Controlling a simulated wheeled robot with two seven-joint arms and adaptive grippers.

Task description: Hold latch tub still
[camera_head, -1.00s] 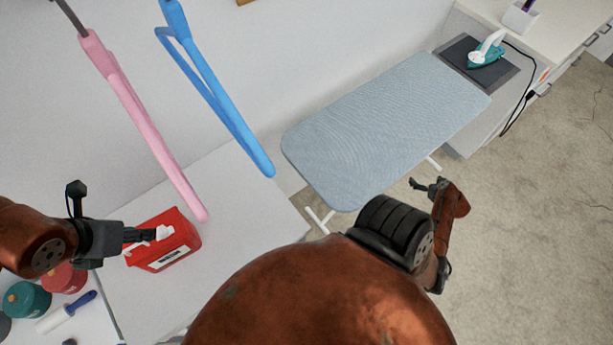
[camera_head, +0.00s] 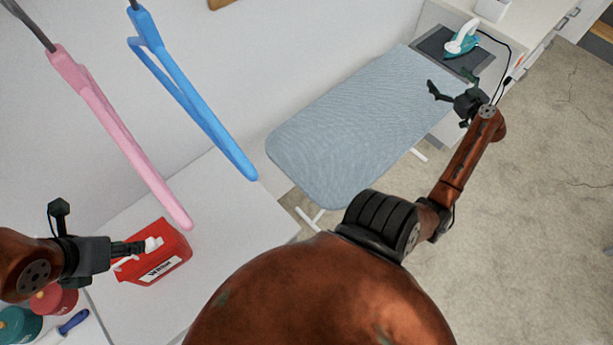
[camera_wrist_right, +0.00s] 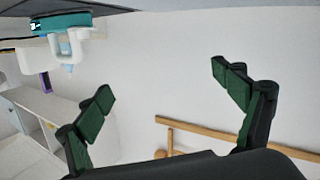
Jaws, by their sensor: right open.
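The red tub (camera_head: 170,262) with a white label and white parts on top stands on the white table at the lower left of the head view. My left gripper (camera_head: 138,248) is at the top of the tub, its narrow fingers close together against the white parts. The fingers hide part of the top, and I cannot tell whether they grip it. My right gripper (camera_head: 452,82) is open and empty over the far end of the ironing board. Its spread green-padded fingers show in the right wrist view (camera_wrist_right: 165,105).
The ironing board (camera_head: 350,125) carries a teal and white iron (camera_head: 461,40) on a dark pad at its far end. A pink hanger (camera_head: 120,135) and a blue hanger (camera_head: 190,95) hang above the white table (camera_head: 225,205). Coloured spools (camera_head: 50,300) and a blue-handled tool (camera_head: 72,322) lie at the lower left.

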